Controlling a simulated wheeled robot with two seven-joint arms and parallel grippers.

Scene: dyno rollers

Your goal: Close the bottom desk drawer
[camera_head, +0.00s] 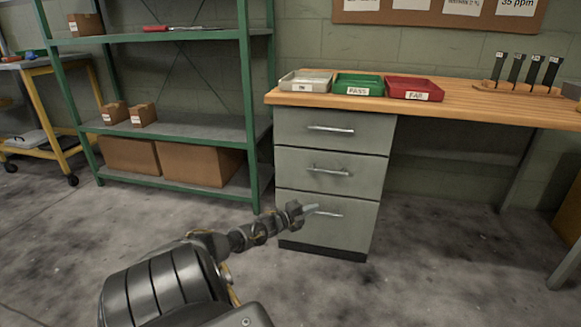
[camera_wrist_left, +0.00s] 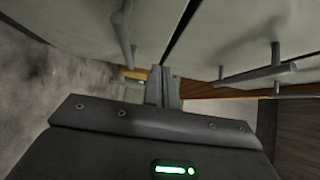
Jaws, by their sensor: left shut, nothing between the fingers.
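The bottom desk drawer (camera_head: 345,233) is the lowest of three grey drawer fronts under the wooden desk. Its front looks flush or nearly flush with those above; I cannot tell if a small gap is left. Its bar handle (camera_head: 330,214) is partly behind my left fingertips. My left gripper (camera_head: 310,209) is shut and empty, in front of the drawer's upper left part; contact is unclear. In the left wrist view the shut fingers (camera_wrist_left: 163,88) point along grey drawer fronts with bar handles (camera_wrist_left: 258,75). My right gripper is not in view.
The middle drawer (camera_head: 340,182) and top drawer (camera_head: 350,141) look shut. Trays marked IN, PASS and FAIL (camera_head: 415,89) sit on the desk top (camera_head: 455,95). A green shelf unit (camera_head: 190,122) with cardboard boxes stands left. The floor (camera_head: 430,265) right of the drawers is clear.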

